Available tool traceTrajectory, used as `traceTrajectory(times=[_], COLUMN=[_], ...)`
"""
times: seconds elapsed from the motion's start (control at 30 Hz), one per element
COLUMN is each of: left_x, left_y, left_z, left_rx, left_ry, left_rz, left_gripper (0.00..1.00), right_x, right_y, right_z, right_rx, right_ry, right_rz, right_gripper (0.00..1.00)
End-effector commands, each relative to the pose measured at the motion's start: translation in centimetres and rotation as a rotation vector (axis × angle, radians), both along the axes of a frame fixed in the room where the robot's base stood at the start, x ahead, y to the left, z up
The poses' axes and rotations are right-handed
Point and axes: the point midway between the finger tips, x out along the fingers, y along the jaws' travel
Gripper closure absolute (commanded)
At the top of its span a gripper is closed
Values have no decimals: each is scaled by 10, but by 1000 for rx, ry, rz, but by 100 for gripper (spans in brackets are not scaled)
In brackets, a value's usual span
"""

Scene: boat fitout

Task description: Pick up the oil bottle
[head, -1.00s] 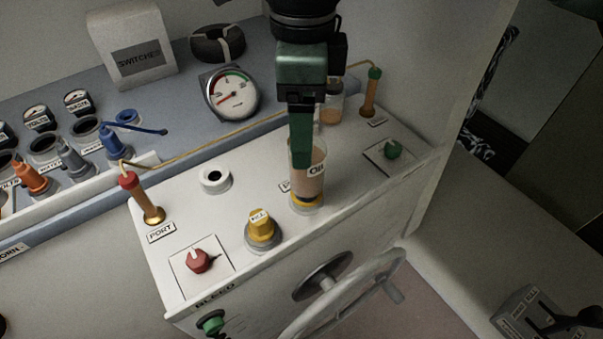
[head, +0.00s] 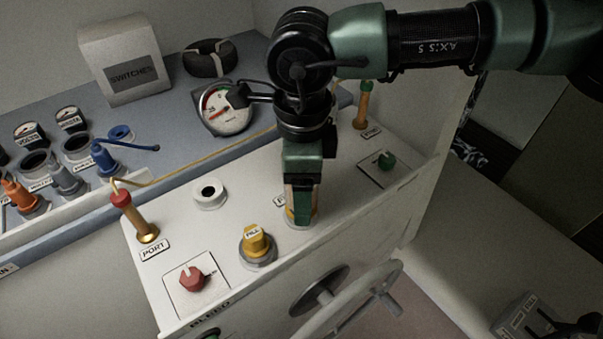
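The oil bottle (head: 289,199) stands upside down or upright, I cannot tell which, in a ring on the white console. Only a thin amber strip and the yellowish foot of it show. My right gripper (head: 302,212) points straight down over the bottle, with a green finger in front of it that hides most of it and its label. The other finger is hidden, so I cannot see whether the gripper grips the bottle. My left gripper is not in view.
A yellow fill cap (head: 256,242) stands just left of the bottle. A handwheel (head: 375,292) sits in front.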

Motion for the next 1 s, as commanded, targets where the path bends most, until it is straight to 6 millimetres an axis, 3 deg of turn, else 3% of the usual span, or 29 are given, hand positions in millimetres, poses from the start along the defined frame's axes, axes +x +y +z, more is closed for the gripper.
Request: traceTrajectory(times=[0.27,0.53,0.83,1.0], left_x=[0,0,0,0], left_y=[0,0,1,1], left_z=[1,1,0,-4], left_rx=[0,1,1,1], left_ry=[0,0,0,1], left_rz=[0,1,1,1], left_gripper=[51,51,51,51], right_x=[0,0,1,2], right_y=[0,0,0,1], right_z=[-5,-5,-3,8], right_rx=[1,1,2,2], right_ry=[0,-1,-2,-5], right_rz=[0,0,-1,-2], right_gripper=[26,98,100,100])
